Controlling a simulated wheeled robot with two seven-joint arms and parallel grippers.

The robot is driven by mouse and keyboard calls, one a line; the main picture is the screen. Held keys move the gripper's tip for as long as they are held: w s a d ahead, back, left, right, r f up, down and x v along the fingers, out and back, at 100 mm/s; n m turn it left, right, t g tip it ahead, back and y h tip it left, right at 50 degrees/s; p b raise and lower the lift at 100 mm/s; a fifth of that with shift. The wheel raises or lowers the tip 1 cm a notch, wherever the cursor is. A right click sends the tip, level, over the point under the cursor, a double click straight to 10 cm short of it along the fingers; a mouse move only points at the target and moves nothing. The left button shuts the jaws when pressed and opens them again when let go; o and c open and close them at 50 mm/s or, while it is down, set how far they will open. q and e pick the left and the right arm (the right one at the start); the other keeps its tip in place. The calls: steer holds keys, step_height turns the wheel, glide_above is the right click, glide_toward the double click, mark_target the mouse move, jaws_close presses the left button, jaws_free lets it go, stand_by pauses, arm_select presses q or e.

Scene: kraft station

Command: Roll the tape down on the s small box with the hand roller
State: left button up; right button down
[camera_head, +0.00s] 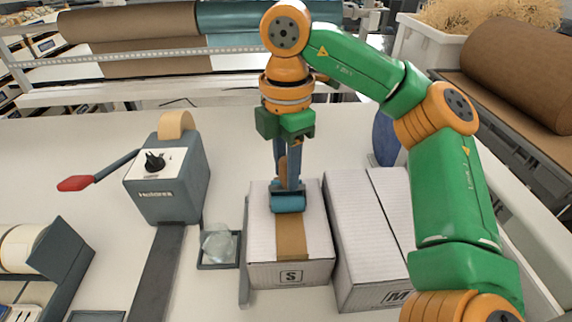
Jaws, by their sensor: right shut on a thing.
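The small box (262,248), marked S on its front, stands closed on the white table. A strip of brown tape (291,242) runs along its top and down onto its front face. My right gripper (289,180) points down over the back part of the box, shut on the hand roller. The hand roller (288,202) has a teal drum that lies across the tape line and seems to touch the box top. The fingers and drum hide the tape behind them. My left gripper is not in view.
A larger box (352,240) marked M stands close on the right. A grey tape dispenser (168,185) with a red-tipped lever (76,183) stands on the left. A small tray (219,247) and a thin upright plate (244,270) flank the small box's left side. Paper rolls (130,22) hang behind.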

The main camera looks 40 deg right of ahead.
steer(key=shift+s+a+b, duration=0.2)
steer(key=shift+s+a, duration=0.2)
steer(key=shift+s, duration=0.3)
steer(key=shift+s+a+b, duration=0.15)
steer(key=shift+s+a, duration=0.25)
steer(key=shift+s, duration=0.3)
steer(key=shift+s+a+f+b, duration=0.1)
steer(key=shift+s+a+b, duration=0.25)
steer(key=shift+s, duration=0.15)
steer(key=shift+s+a+b, duration=0.2)
steer(key=shift+s+a, duration=0.2)
steer(key=shift+s, duration=0.25)
steer(key=shift+s+a+b, duration=0.2)
steer(key=shift+s+a, duration=0.15)
steer(key=shift+s, duration=0.3)
steer(key=shift+s+a+b, duration=0.4)
steer(key=shift+s+b, duration=0.05)
steer(key=shift+s, duration=0.15)
steer(key=shift+s+a, duration=0.25)
steer(key=shift+s, duration=0.15)
step_height(320, 180, up, 6)
steer(key=p, duration=0.5)
steer(key=shift+p, duration=0.4)
